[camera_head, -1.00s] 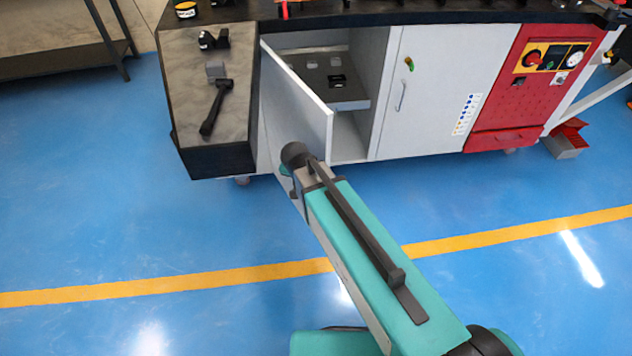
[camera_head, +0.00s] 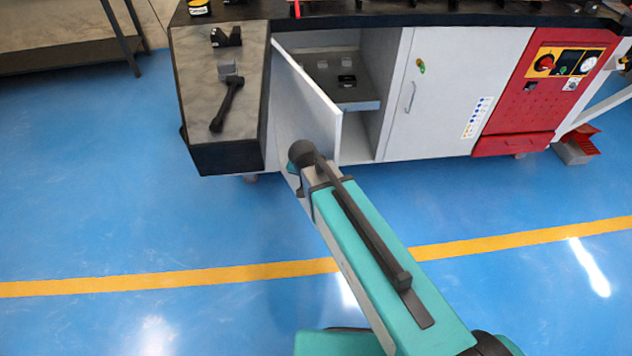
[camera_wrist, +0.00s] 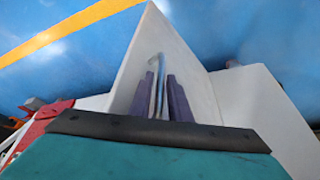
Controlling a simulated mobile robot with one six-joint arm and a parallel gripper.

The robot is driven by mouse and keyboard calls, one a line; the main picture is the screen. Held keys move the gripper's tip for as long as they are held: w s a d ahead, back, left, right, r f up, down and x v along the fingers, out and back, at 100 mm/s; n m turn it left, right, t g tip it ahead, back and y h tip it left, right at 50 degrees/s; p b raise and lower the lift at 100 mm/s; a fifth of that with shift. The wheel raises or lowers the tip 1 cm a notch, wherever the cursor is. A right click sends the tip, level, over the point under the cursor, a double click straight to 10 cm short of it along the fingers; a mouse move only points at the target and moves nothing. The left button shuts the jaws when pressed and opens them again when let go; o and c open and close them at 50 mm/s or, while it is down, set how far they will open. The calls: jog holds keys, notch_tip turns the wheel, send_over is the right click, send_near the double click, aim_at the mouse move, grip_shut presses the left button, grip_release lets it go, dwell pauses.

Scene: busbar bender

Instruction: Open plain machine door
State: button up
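The plain door (camera_head: 308,110) of the light grey cabinet stands open, swung out on its left side. Its free edge points toward me, and the inside of the compartment (camera_head: 362,130) shows. In the wrist view the white door panel (camera_wrist: 185,62) fills the middle, with its metal bar handle (camera_wrist: 159,65) standing off it. My gripper (camera_wrist: 163,95) has a purple finger on each side of the handle, close against it, and looks shut on it. In the head view my arm's end is at the door's outer face, and the fingers and handle are hidden.
A closed cabinet door (camera_head: 440,90) with its own handle is to the right, then a red control panel (camera_head: 540,90). The black-edged worktop (camera_head: 217,100) carries a black lever tool at left. A red pedal (camera_head: 580,142) lies on the floor. The blue floor is clear in front.

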jog(key=v, duration=1.3)
jog(key=shift+s, duration=0.15)
grip_shut()
jog(key=s+d+f+n+g, duration=0.1)
jog(key=s+d+f+g, duration=0.15)
jog(key=d+f, duration=0.35)
jog(key=s+d+f+g, duration=0.1)
jog(key=s+d+f, duration=0.3)
jog(key=f, duration=0.4)
jog(key=s+d+f+n+g, duration=0.1)
jog(key=s+d+f+g, duration=0.15)
jog(key=d+f, duration=0.4)
jog(key=s+d+f+g, duration=0.1)
jog(key=s+d+f, duration=0.2)
jog(key=s+f, duration=0.4)
jog(key=s+d+f+n+g+y, duration=0.1)
jog(key=s+d+f+g, duration=0.1)
jog(key=s+f, duration=0.6)
jog(key=s+d, duration=0.1)
jog(key=s, duration=0.4)
jog(key=shift+s+d+f+g, duration=0.25)
jog(key=shift+d+g, duration=0.05)
jog(key=shift+d, duration=0.1)
